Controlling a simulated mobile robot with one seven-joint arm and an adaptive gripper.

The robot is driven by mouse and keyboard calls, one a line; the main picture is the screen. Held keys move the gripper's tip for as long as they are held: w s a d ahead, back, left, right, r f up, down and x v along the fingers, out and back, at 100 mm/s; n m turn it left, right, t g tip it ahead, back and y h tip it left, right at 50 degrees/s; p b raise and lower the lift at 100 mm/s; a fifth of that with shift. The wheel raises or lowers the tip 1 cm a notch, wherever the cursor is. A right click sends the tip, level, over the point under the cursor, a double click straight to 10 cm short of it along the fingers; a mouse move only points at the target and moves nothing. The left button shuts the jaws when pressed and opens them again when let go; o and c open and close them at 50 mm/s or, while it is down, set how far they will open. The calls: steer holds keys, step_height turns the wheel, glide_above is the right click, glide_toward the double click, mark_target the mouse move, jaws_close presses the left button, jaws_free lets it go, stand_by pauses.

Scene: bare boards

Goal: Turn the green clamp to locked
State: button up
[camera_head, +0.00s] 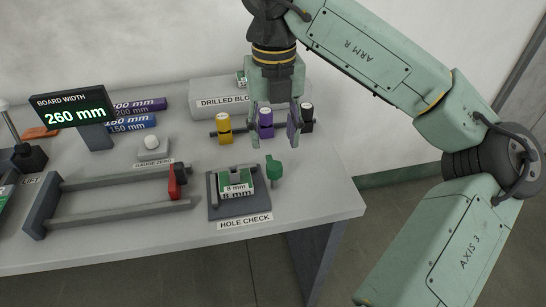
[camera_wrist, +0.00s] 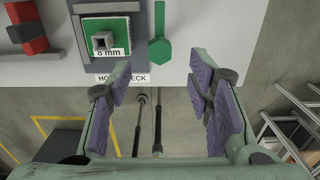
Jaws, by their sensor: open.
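The green clamp (camera_head: 274,169) stands at the right side of the hole check fixture (camera_head: 226,212). In the wrist view the clamp (camera_wrist: 160,52) has a round or many-sided head and a narrow arm pointing up the picture. A green block marked 8 mm (camera_head: 237,181) sits in the fixture. My gripper (camera_head: 274,142) is open and empty, in the air above the table near the clamp. In the wrist view my gripper (camera_wrist: 160,85) has its purple-padded fingers wide apart, with the clamp beyond and between them. No contact with the clamp shows.
Yellow (camera_head: 224,128), purple (camera_head: 265,122) and black (camera_head: 307,118) marked cylinders stand behind the fixture. A drilled blocks box (camera_head: 215,103) is at the back. A grey frame with a red piece (camera_head: 175,182) lies left. The table's right edge is close to the clamp.

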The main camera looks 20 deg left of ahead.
mark_target(274, 164)
step_height(274, 164, down, 8)
steer(key=shift+r+p, duration=0.15)
steer(key=shift+p, duration=0.45)
jaws_close()
stand_by(0.4)
